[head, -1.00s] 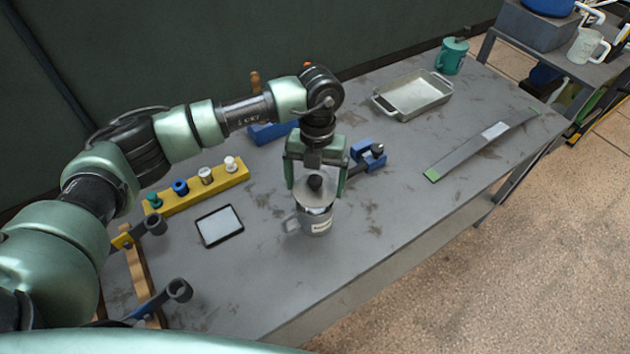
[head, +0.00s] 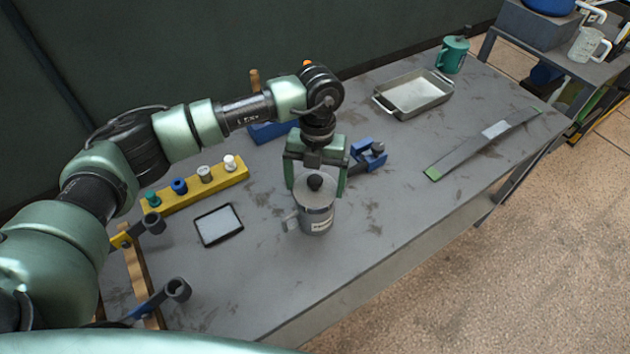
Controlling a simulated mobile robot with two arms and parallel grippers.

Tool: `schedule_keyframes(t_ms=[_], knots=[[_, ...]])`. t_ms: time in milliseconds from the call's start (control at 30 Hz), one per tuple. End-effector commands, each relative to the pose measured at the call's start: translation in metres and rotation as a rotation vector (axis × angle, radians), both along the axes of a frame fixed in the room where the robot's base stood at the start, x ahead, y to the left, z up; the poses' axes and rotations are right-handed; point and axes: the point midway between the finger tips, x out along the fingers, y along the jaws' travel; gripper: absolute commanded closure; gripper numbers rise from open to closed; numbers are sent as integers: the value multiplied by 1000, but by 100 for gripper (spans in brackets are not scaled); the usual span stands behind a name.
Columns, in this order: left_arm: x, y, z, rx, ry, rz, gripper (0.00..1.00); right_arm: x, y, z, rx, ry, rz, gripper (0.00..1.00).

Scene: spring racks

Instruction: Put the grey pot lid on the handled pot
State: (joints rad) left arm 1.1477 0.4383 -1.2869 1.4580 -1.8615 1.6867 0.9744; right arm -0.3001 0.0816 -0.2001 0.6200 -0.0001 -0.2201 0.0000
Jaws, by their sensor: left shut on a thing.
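The grey pot lid (head: 316,192) with its black knob (head: 315,182) sits at the top of the handled pot (head: 318,220), looking level across its rim. The pot is grey with a pale label and stands upright on the table, its handle to the left. My left gripper (head: 315,180) points down over the lid, its green fingers on either side of the knob, shut on the lid. Whether the lid bears fully on the rim all round cannot be told. My right gripper is not in view.
A yellow block with several coloured pegs (head: 195,188) and a tablet (head: 218,225) lie to the left. A blue clamp (head: 368,157) stands close behind the gripper. A metal tray (head: 414,94) and green mug (head: 453,55) are farther back. The table front right is clear.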

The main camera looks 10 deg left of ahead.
Motion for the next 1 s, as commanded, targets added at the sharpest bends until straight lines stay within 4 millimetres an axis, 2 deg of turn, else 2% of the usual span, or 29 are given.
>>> schedule_keyframes(t_ms=[1000], knots=[[0, 0, -16, 0, 0, 0, 49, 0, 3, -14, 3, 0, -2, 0]])
